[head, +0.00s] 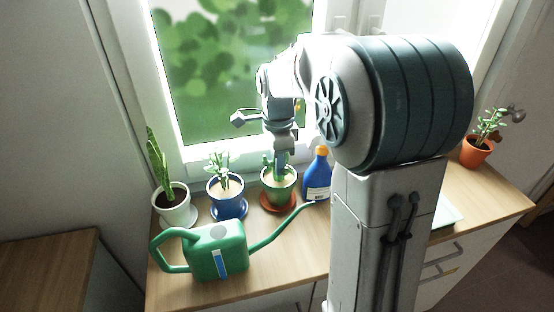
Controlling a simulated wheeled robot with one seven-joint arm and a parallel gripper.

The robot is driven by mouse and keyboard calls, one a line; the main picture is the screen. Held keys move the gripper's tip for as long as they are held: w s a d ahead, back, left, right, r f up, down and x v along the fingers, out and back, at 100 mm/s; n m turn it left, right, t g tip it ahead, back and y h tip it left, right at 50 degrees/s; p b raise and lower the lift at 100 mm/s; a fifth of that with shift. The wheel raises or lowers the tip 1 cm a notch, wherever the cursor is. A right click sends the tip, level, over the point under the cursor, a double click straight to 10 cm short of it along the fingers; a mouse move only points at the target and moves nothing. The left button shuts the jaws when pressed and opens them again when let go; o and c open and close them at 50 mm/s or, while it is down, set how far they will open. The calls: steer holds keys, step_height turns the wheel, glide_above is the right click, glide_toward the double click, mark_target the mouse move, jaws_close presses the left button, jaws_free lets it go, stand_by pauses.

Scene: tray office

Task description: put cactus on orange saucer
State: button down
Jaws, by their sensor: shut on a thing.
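The orange saucer (278,208) shows directly under this pot. The pot looks upright over the saucer; I cannot tell whether it rests on it or hangs just above. My gripper (281,167) points down at the pot from above and is shut on it, seemingly at its rim. The fingertips and part of the cactus are hidden by the gripper.
Left stand a blue pot (226,187) on a blue saucer and a white pot (174,209). A blue bottle (317,178) stands close right. A green watering can (219,250) is in front, its spout reaching near the saucer. A terracotta pot (477,152) is far right.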

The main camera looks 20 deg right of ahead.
steer(key=shift+f, duration=0.1)
steer(key=c, duration=1.1)
jaws_free()
steer(key=shift+c, duration=0.2)
